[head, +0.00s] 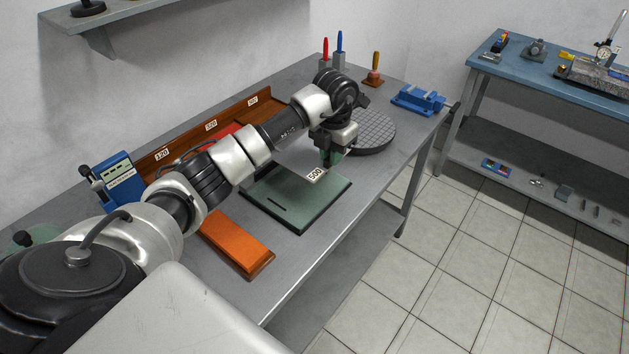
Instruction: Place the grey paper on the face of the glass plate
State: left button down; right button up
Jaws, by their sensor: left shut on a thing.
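My left gripper (331,162) points down over the far right part of the glass plate and is shut on the grey paper. The grey paper (296,170) is a light sheet with a white tag reading 500 at its near right corner. It shows over the far part of the plate; I cannot tell whether it touches the plate. The glass plate (308,205) is flat and pale green with a dark rim and a short dark slot near its front left. My arm hides some of the plate's far left side. My right gripper is not in view.
A wooden rack (190,139) with numbered tags lines the wall. An orange block (237,243) lies left of the plate. A round gridded disc (373,133) and a blue fixture (418,99) stand to the right. The grey bench (330,235) is clear in front.

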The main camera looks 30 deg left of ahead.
aim_at(316, 174)
pick_arm(q)
jog(key=s+f, duration=0.1)
jog(key=s, duration=0.1)
jog(key=s+a+f+p, duration=0.1)
jog(key=shift+s+f, duration=0.65)
jog(key=shift+s, duration=0.3)
notch_tip(316, 174, down, 4)
jog(key=shift+r+p, duration=0.1)
jog(key=shift+p, duration=0.75)
jog(key=shift+w, duration=0.1)
jog(key=shift+f, duration=0.3)
jog(key=c, duration=1.1)
grip_release()
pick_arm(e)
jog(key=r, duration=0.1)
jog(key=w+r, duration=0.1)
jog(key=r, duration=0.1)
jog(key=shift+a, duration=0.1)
pick_arm(q)
jog(key=shift+r, duration=0.1)
